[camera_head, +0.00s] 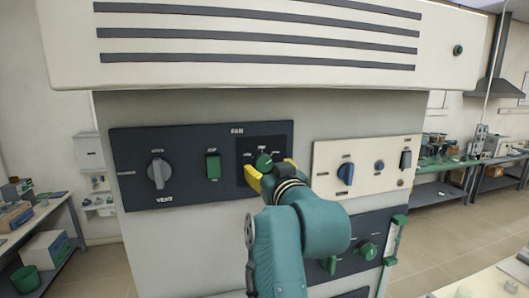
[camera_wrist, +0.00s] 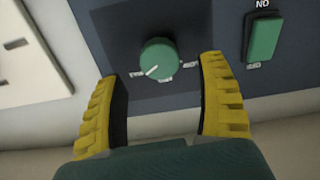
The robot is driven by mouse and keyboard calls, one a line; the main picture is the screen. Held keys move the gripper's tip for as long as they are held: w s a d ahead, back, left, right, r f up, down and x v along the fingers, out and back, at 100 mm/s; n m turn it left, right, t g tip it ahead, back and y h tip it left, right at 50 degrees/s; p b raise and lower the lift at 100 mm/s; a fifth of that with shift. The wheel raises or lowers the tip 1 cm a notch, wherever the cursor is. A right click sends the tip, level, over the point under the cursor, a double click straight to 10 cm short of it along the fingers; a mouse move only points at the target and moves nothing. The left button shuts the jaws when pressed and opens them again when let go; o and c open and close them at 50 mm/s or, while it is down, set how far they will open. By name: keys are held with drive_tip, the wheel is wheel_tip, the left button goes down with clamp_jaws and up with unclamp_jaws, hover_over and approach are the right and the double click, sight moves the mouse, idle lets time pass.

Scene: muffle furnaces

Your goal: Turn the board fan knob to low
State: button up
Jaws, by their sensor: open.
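The fan knob is a round green knob (camera_head: 263,161) on a dark square plate under the word FAN. Small labels around it are too blurred to read. In the wrist view, which is turned over, the green knob (camera_wrist: 158,58) has a white line pointing lower left, toward one label. My gripper (camera_head: 271,172) is open in front of the plate, its yellow fingers on either side of the knob. In the wrist view my gripper (camera_wrist: 162,76) shows gaps between both fingers and the knob. I cannot tell how far the fingertips are from the panel.
On the same dark panel (camera_head: 225,188) are a grey VENT knob (camera_head: 159,173) and a green rocker switch (camera_head: 213,166). A cream panel (camera_head: 325,158) with a blue knob (camera_head: 346,173) is to the right. A cream ledge (camera_head: 270,65) juts out above. Benches stand at both sides.

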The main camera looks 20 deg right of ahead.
sight(265, 164)
drive_tip(key=w, duration=0.2)
drive_tip(key=w+p, duration=0.1)
drive_tip(key=shift+d+r, duration=0.15)
drive_tip(key=shift+r, duration=0.1)
drive_tip(key=shift+w+f, duration=0.3)
drive_tip(key=shift+w, duration=0.25)
drive_tip(key=shift+c, duration=0.2)
drive_tip(key=c, duration=1.2)
